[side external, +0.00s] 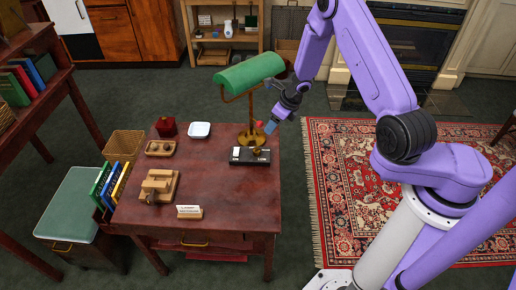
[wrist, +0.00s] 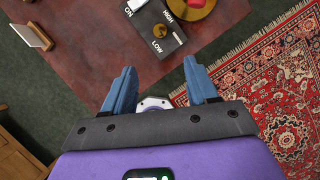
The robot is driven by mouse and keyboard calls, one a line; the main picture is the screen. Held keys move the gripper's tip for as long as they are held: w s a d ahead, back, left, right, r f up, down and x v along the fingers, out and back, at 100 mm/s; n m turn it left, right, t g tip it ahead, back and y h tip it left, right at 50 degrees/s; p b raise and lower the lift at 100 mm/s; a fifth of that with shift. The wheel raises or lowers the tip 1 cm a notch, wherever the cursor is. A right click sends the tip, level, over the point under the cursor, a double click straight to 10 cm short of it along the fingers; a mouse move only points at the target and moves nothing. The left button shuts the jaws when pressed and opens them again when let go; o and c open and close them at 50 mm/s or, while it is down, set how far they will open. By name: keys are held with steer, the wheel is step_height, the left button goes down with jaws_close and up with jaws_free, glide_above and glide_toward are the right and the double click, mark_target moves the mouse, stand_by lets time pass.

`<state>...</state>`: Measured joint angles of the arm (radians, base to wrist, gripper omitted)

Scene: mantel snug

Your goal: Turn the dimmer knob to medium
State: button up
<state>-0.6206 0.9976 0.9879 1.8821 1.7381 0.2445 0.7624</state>
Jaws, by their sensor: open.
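The dimmer is a black box with a white panel (side external: 239,155) on the right part of the desk, in front of the lamp. Its small brass knob (side external: 257,153) sits on top. In the wrist view the box (wrist: 148,32) shows the words ON, HIGH and LOW around the knob (wrist: 179,38). No medium label is legible, and I cannot tell where the knob points. My gripper (side external: 270,127) is open and empty, above the desk's right edge and to the right of the dimmer. In the wrist view its blue fingers (wrist: 160,85) are apart, clear of the knob.
The green-shaded lamp (side external: 249,73) stands right behind the dimmer, close to my gripper. Its brass base (wrist: 197,8) nearly adjoins the box. A small sign (side external: 189,212), wooden desk pieces (side external: 159,186) and a white dish (side external: 200,130) lie farther left.

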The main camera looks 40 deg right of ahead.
mark_target(257, 150)
steer(key=x, duration=1.7)
steer(key=shift+f, duration=0.2)
steer(key=c, duration=1)
